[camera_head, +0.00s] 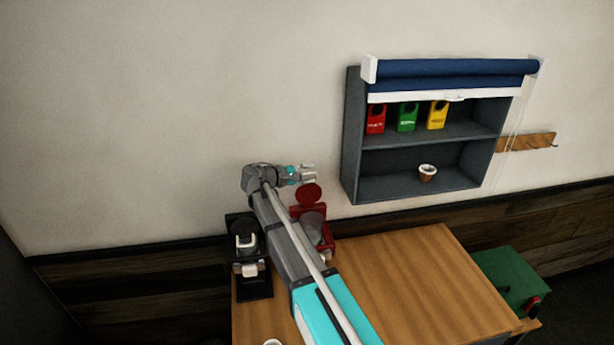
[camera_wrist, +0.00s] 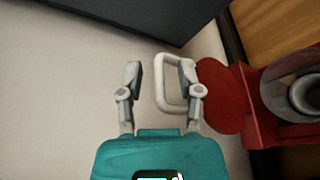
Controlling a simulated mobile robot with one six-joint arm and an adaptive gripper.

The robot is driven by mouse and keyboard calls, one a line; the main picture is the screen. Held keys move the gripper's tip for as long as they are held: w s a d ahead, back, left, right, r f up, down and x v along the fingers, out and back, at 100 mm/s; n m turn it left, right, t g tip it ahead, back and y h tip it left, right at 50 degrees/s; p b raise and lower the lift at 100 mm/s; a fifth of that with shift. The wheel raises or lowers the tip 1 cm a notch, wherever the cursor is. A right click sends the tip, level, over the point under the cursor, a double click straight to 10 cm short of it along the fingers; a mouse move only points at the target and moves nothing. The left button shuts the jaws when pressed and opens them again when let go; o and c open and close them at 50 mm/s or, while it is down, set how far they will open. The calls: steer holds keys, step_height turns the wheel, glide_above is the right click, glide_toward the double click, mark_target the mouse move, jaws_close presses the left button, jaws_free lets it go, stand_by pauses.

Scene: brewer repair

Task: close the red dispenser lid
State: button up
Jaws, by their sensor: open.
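The red dispenser (camera_head: 326,242) stands at the table's back edge, partly hidden by my arm. Its round red lid (camera_head: 308,194) is raised, standing up above the body. In the wrist view the lid (camera_wrist: 222,98) is right of my gripper, with the dispenser's grey round opening (camera_wrist: 305,92) beyond it. My gripper (camera_head: 312,174) is open, just above the lid in the head view. In the wrist view a pale loop-shaped handle (camera_wrist: 160,92) beside the lid reaches between the fingers (camera_wrist: 160,78), partly behind the right finger. I cannot tell whether they touch.
A black machine (camera_head: 256,285) with a white handle stands left of the dispenser. A grey wall cabinet (camera_head: 353,140) with coloured packets and a cup is to the right. The wooden table (camera_head: 420,280) is mostly clear on the right. A green box (camera_head: 512,278) stands beyond it.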

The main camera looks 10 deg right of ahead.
steer(key=shift+d, duration=0.1)
jaws_close()
